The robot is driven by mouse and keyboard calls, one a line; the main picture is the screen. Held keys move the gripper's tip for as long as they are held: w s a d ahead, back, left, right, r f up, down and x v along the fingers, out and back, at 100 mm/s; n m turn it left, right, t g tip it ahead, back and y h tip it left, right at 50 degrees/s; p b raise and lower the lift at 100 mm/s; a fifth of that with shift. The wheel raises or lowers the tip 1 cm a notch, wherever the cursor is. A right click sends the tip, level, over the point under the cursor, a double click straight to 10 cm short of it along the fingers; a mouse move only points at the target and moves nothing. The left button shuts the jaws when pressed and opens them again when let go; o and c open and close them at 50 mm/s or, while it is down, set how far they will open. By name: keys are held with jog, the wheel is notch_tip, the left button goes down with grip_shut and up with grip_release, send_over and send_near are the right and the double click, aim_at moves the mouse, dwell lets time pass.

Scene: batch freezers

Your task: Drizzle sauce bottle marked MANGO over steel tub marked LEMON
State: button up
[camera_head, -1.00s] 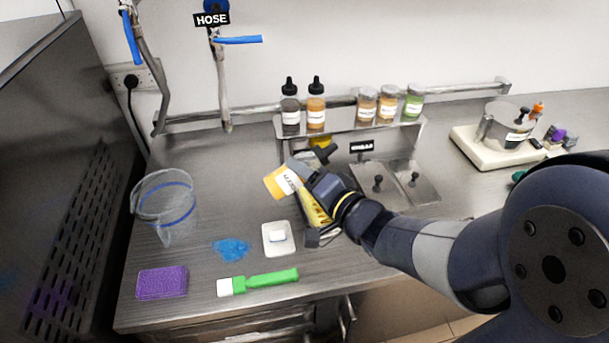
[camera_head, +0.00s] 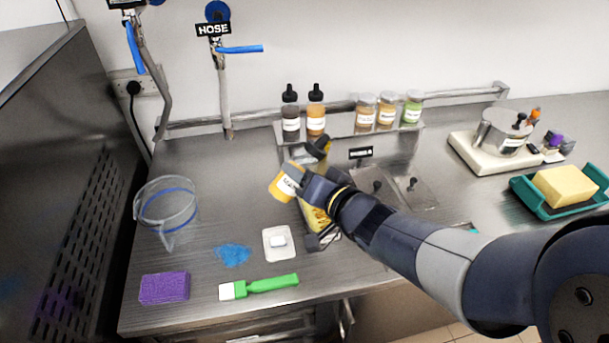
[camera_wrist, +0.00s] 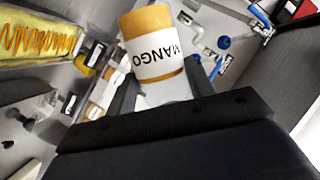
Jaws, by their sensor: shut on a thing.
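My gripper (camera_head: 305,183) is shut on the orange sauce bottle (camera_head: 284,187), held tilted above the counter. In the wrist view the bottle (camera_wrist: 152,48) shows its white label reading MANGO, upside down, between the fingers. Close by, partly hidden under my gripper in the head view, is a tub with yellow contents (camera_head: 316,217). In the wrist view the yellow contents (camera_wrist: 35,40) carry orange zigzag lines. The small tag (camera_wrist: 70,103) beside it is not legible, so I cannot confirm that it is the LEMON tub. The bottle's nozzle is not clearly visible.
A rack holds two dropper bottles (camera_head: 303,118) and several jars (camera_head: 388,110). Lidded wells (camera_head: 395,185) lie right of my gripper. A clear jug (camera_head: 166,212), purple sponge (camera_head: 164,288), white dish (camera_head: 279,243) and green brush (camera_head: 260,286) are left and front. A yellow block (camera_head: 564,187) sits far right.

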jog(key=n+b, duration=0.1)
jog(key=r+n+h+b, duration=0.1)
jog(key=n, duration=0.1)
jog(key=shift+h, duration=0.3)
jog(key=shift+r+n+t+h+b, duration=0.3)
jog(key=shift+n+h+b, duration=0.1)
jog(key=shift+n+b, duration=0.75)
jog(key=shift+r+n+h+b, duration=0.3)
jog(key=shift+n+b, duration=0.15)
jog(key=shift+b, duration=0.7)
